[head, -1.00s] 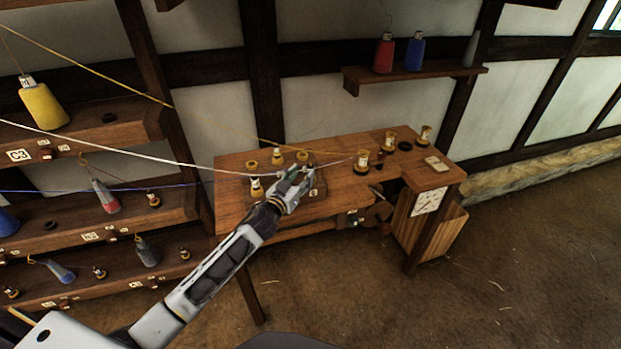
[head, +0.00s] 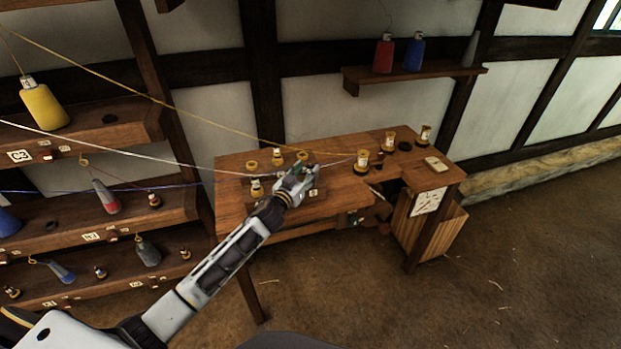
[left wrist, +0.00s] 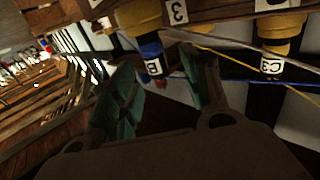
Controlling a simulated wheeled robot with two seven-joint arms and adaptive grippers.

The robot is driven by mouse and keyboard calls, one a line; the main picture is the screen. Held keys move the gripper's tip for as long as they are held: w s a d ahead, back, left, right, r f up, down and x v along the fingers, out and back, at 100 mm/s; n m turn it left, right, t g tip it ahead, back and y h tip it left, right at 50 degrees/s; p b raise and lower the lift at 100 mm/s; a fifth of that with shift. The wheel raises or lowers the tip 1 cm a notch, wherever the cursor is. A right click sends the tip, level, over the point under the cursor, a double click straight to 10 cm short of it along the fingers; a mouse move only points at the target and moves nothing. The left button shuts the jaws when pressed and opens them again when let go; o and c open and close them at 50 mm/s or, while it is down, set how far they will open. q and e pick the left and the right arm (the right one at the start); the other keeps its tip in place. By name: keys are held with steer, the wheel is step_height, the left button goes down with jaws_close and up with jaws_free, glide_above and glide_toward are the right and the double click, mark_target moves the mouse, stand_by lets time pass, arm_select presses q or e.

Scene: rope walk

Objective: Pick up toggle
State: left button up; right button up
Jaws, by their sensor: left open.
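My left gripper (head: 303,172) is open over the left half of the wooden workbench (head: 235,197), close to several yellow bobbins there. In the left wrist view its two teal fingers (left wrist: 160,92) stand apart, and a blue and yellow bobbin with a white tag (left wrist: 153,60) shows beyond the gap between them. I see nothing clearly held. I cannot tell for sure which small part is the toggle; the gripper hides part of the bench top around it. My right gripper is not in view.
Yellow and white cords run from the left across to the bench. A shelf rack (head: 90,240) with cone spools stands at left. More bobbins (head: 362,160) stand on the bench's right half. A wooden bin (head: 437,228) is below its right end. The floor at right is clear.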

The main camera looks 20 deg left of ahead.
mark_target(309, 169)
arm_select(q)
steer(key=shift+w+d, duration=0.25)
steer(key=shift+w, duration=0.8)
steer(key=shift+w+d, duration=0.1)
steer(key=shift+w, duration=0.4)
steer(key=shift+c, duration=0.3)
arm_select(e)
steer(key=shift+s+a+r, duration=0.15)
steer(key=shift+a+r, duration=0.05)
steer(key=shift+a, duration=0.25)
arm_select(q)
jaws_close()
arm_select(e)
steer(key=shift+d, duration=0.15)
